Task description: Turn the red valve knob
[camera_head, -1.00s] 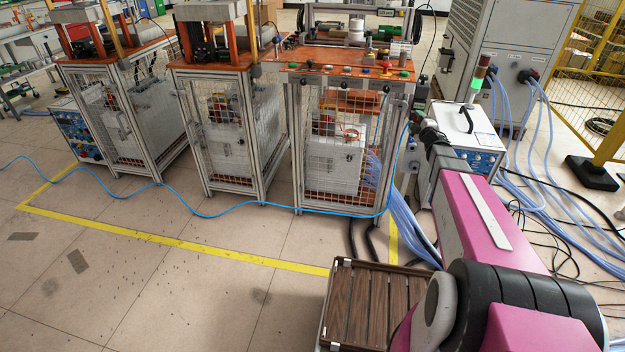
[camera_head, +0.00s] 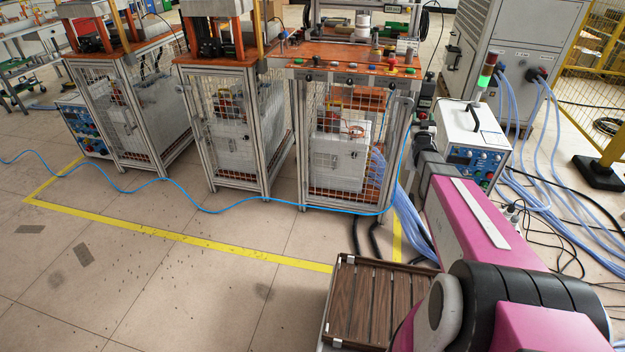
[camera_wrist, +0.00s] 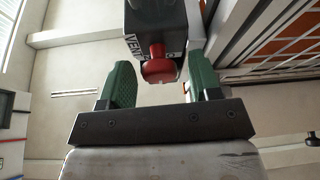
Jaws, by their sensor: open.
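The knob's near end lies between the fingers, with a visible gap on each side. I cannot tell how deep it sits between them. In the head view my arm reaches toward the right side of the rightmost caged machine (camera_head: 298,140). The fingers and the knob cannot be made out there.
The machine's orange top (camera_head: 340,66) carries several coloured buttons. A white control box (camera_head: 462,127) stands just right of my arm's end. A blue cable (camera_head: 208,211) and pale hoses (camera_head: 408,215) run nearby.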

